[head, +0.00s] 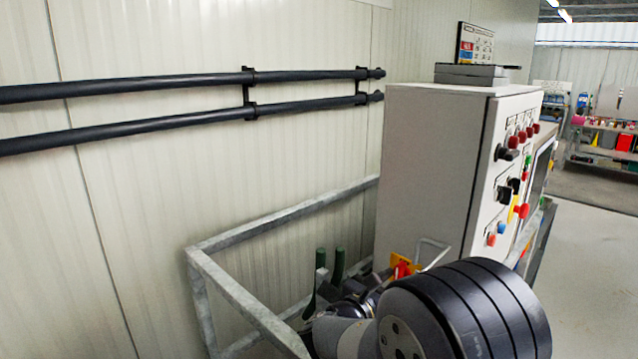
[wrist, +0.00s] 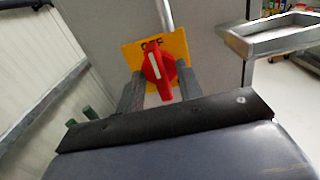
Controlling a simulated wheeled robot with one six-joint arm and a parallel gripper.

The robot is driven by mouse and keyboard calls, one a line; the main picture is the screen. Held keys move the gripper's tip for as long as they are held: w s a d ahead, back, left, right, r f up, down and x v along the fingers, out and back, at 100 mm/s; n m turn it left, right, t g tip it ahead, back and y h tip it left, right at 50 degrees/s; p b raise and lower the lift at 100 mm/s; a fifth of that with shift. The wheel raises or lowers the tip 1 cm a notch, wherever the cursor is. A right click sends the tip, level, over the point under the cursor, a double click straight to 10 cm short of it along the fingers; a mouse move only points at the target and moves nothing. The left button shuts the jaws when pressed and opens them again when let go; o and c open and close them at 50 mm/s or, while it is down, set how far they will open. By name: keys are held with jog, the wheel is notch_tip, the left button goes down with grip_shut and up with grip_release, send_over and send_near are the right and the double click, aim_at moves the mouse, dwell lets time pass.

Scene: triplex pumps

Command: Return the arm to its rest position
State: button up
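A red rotary switch handle (wrist: 165,72) on a yellow plate marked "OFF" (wrist: 181,47) is in the upper middle of the wrist view. It also shows small in the head view (head: 403,266), just above my arm. My gripper (wrist: 159,82) has its two grey fingers spread, one at each side of the red handle's lower part. The fingers look apart from the handle, but contact is hard to judge. Nothing is seen held. In the head view my arm's dark, ribbed joint fills the bottom right and my fingers are mostly hidden.
A grey control cabinet (head: 432,160) with coloured buttons stands beside my arm. A galvanized rail frame (head: 240,298) runs along the left, with green handles (head: 339,263) inside. Black pipes (head: 190,80) cross the wall. Open floor (head: 595,270) lies at right.

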jog(key=b+v, duration=0.2)
jog(key=v, duration=0.9)
jog(key=w+d+m+b, duration=0.4)
jog(key=w+d+m, duration=0.3)
jog(key=m, duration=0.2)
jog(key=shift+w+d+m, duration=0.4)
dwell(0.6)
